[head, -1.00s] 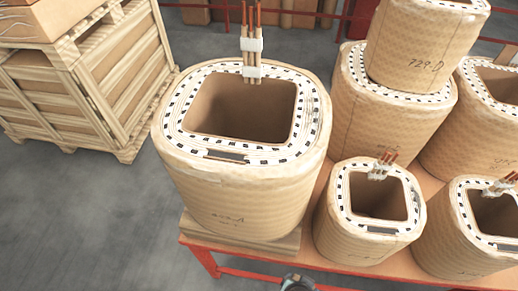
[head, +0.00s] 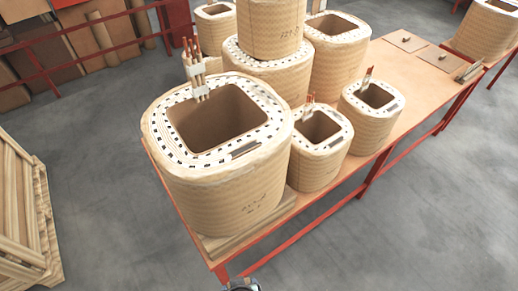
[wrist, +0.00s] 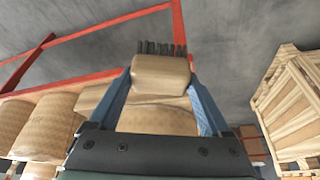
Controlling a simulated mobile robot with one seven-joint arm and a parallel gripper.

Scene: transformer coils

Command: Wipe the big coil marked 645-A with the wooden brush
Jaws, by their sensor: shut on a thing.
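The wooden brush (wrist: 162,75), a pale wooden block with dark bristles, is held between the two blue fingers of my gripper (wrist: 162,82) in the wrist view. Its bristles point away from the gripper and touch nothing that I can see. In the head view a big tan coil (head: 228,193) with a rounded, open top stands upright on a board at the near corner of the table. Handwriting shows on its near side, too small to read surely as 645-A.
The orange table (head: 408,66) with red legs holds several other coils, including two small ones (head: 320,148) (head: 370,115) right of the big coil and one coil (head: 272,28) stacked on another. A wooden crate (head: 22,215) stands at left. Grey floor is open at right.

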